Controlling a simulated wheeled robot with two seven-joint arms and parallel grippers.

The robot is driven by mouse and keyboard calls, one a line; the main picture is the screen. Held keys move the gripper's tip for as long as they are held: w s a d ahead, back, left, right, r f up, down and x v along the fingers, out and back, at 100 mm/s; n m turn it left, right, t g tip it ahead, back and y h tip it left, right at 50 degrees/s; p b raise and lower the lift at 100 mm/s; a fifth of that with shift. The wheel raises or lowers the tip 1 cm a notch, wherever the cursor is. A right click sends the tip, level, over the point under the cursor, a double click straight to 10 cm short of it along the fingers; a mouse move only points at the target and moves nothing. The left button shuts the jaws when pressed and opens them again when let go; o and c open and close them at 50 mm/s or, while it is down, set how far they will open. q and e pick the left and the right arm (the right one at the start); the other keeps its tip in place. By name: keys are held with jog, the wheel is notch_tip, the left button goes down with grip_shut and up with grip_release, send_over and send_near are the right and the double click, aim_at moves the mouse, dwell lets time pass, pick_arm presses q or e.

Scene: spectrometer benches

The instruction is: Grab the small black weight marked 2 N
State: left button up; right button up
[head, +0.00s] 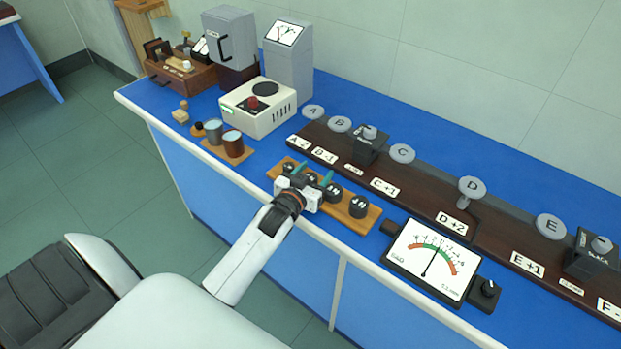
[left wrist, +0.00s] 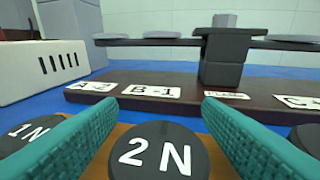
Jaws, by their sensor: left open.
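The black round weight marked 2 N (left wrist: 158,152) sits in the wooden holder (head: 371,220), its white marking facing up in the left wrist view. My left gripper (head: 311,174) is open, with its two teal fingers on either side of this weight. They show no clear contact with it. In the head view the gripper partly hides the weight. A weight marked 1 N (left wrist: 30,140) lies to the left of the left finger, and part of another dark weight (left wrist: 308,138) shows beyond the right finger. My right gripper is not in view.
The dark lettered rail (head: 410,192) with grey discs runs behind the holder. A dial meter (head: 432,262) stands to the right. Two cups (head: 233,144) and a white hotplate-like box (head: 259,107) stand to the left. The blue bench's front edge is close by.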

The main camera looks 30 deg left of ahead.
pick_arm(q)
jog(key=shift+r, duration=0.1)
jog(key=c, duration=1.2)
